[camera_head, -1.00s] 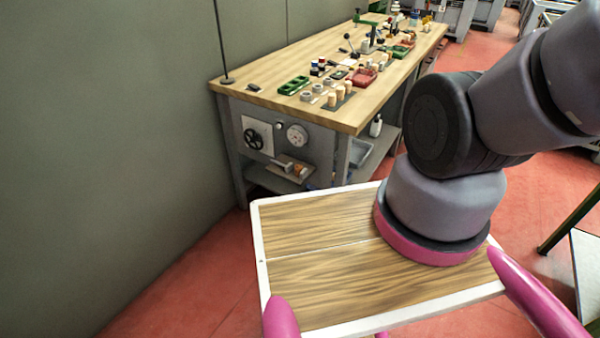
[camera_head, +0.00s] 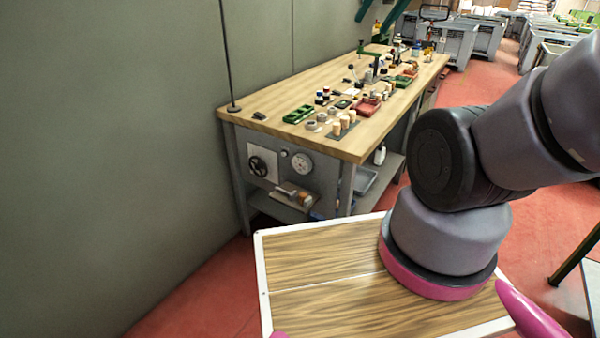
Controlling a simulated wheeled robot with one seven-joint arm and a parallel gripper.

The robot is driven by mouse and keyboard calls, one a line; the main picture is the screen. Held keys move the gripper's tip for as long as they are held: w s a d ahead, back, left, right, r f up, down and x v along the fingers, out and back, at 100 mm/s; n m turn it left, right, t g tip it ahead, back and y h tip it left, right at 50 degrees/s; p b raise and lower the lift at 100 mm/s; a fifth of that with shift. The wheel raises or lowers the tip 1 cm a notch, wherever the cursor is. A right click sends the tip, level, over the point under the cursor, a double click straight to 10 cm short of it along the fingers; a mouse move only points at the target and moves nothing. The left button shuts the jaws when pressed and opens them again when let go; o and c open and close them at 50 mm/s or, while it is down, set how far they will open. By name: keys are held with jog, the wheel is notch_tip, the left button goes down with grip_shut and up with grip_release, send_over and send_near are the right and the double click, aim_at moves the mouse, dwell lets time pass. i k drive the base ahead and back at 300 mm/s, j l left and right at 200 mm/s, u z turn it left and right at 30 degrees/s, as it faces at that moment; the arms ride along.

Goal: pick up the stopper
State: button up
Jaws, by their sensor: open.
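Several pale cork stoppers (camera_head: 344,122) stand upright on a dark mat near the front right corner of the wooden workbench (camera_head: 283,82). They are small in this view, and I cannot tell which one the task means. My gripper is not in view; only links of my arm show at the right, well in front of the bench.
Beside the stoppers are grey rings (camera_head: 312,125), a green tray (camera_head: 298,114) and a red tray (camera_head: 366,107). Tools and bottles crowd the bench farther back. A grey wall (camera_head: 110,150) borders the left. Red floor (camera_head: 205,290) lies open before the bench.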

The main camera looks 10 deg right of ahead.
aim_at(302, 195)
jog(key=j+z, duration=0.35)
jog(key=z, duration=0.15)
jog(key=j+z, duration=0.75)
jog(key=z, duration=0.2)
